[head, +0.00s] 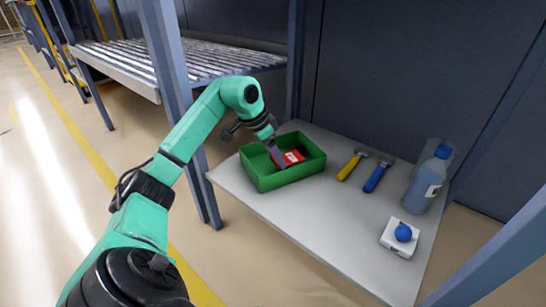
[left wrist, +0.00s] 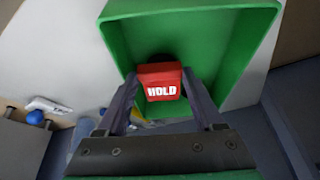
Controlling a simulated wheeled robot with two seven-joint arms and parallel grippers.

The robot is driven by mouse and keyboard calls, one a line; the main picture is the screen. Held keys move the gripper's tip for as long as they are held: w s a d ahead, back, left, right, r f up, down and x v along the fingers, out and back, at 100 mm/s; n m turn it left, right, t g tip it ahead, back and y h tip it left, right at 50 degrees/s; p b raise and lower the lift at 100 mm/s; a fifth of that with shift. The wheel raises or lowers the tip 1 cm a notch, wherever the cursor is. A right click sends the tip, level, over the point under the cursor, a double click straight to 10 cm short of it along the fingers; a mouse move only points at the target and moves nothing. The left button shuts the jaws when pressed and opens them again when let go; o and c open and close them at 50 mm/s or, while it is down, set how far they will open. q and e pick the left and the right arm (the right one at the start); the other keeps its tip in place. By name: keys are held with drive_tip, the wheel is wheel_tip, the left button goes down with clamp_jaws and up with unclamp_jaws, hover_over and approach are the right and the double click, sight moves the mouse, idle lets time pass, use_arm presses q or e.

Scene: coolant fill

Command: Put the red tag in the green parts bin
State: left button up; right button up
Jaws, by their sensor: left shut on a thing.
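The red tag (left wrist: 161,84), marked HOLD in white, is between the fingers of my left gripper (left wrist: 165,95) in the left wrist view. The left gripper (head: 277,160) is shut on it. In the head view, the red tag (head: 291,158) shows within the outline of the green parts bin (head: 277,179). The bin stands open at the left end of the grey shelf, and its wall shows in the left wrist view (left wrist: 117,45). I cannot tell whether the tag touches the bin floor. My right gripper is not in view.
On the shelf (head: 318,223), right of the bin, lie a yellow-handled tool (head: 349,168) and a blue-handled tool (head: 375,179). A bluish bottle (head: 426,184) and a white block with a blue knob (head: 399,238) are farther right. Posts stand at left and right. The shelf's front middle is clear.

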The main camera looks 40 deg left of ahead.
use_arm(q)
drive_tip(key=shift+f, duration=0.45)
drive_tip(key=o, duration=1)
